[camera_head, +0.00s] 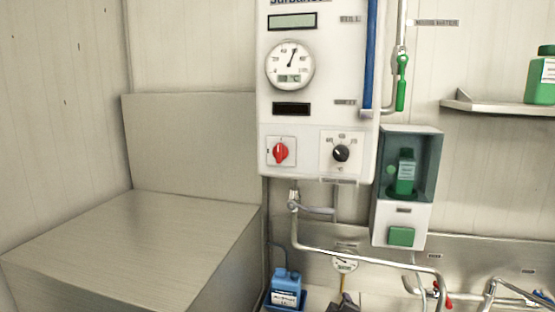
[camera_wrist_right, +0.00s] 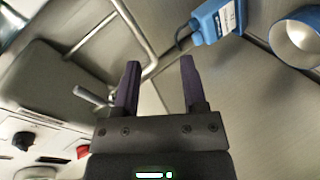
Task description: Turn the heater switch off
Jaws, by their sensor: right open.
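The white heater panel (camera_head: 318,110) hangs on the wall in the head view. A red rotary switch (camera_head: 281,153) sits on a plate at its lower left, its grip roughly upright. A black dial knob (camera_head: 341,153) is to its right. In the right wrist view, the red switch (camera_wrist_right: 83,151) and black knob (camera_wrist_right: 22,141) show small at the lower left, partly cut off or blurred. My right gripper (camera_wrist_right: 160,63) is open, with nothing between its two dark fingers, and apart from the switch. Neither gripper shows in the head view.
A steel box-shaped counter (camera_head: 130,240) stands left of the panel. A pipe (camera_head: 340,250) runs below it, near a blue bottle (camera_head: 286,285). A green dispenser (camera_head: 405,185) hangs to the right. The space before the panel looks clear.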

